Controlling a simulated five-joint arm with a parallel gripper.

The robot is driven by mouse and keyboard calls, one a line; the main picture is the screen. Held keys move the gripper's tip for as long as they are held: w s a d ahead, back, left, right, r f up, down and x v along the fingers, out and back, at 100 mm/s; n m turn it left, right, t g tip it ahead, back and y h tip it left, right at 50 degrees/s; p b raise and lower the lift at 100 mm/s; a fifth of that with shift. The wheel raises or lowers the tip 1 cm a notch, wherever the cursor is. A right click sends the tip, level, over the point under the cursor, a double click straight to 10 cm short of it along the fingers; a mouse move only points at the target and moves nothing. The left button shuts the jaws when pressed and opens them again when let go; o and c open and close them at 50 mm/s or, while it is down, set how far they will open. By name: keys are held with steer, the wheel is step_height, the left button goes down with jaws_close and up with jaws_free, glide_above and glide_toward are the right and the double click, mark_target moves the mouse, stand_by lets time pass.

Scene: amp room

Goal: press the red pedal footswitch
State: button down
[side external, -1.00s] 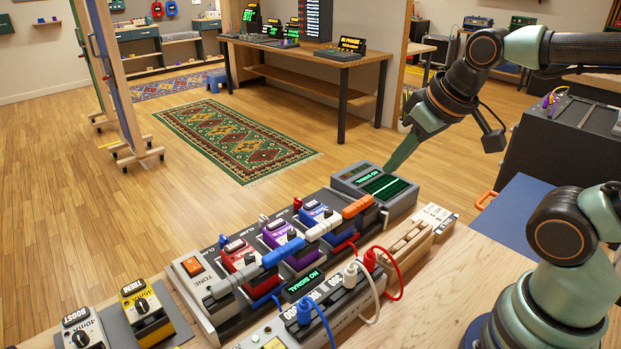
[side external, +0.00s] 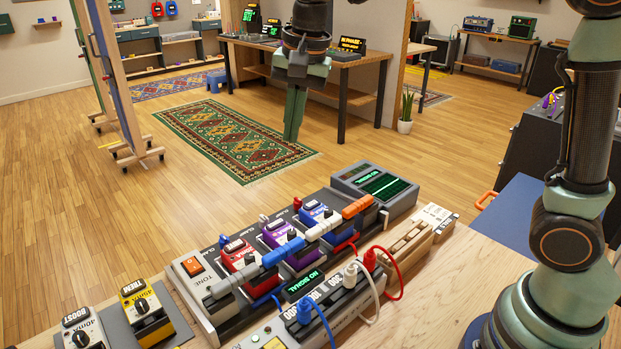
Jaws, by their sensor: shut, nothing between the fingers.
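The red pedal (side external: 240,256) is the leftmost of the three pedals on the grey pedalboard (side external: 196,291), left of a purple pedal (side external: 277,234) and a blue pedal (side external: 313,213). Its footswitch is hard to make out; a grey and blue cable plug lies in front of its lower part. My gripper (side external: 292,138) points straight down with its fingers together and empty. It appears well above the board, over the purple pedal and the rug in the picture, touching nothing.
A screen unit (side external: 375,186) stands at the board's right end. A power strip (side external: 325,308) with blue, white and red cables lies in front. Yellow (side external: 147,311) and white (side external: 82,329) pedals stand at left. A wooden rack (side external: 404,246) is at right.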

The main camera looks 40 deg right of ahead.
steer(key=w+a+f+m+g, duration=0.1)
steer(key=w+a+f+m, duration=0.2)
steer(key=w+a, duration=0.15)
steer(key=m+g, duration=0.1)
steer(key=m, duration=0.4)
glide_above(235, 245)
step_height(235, 245, down, 5)
steer(key=shift+r+h, duration=0.1)
steer(key=shift+h, duration=0.2)
step_height(235, 245, down, 14)
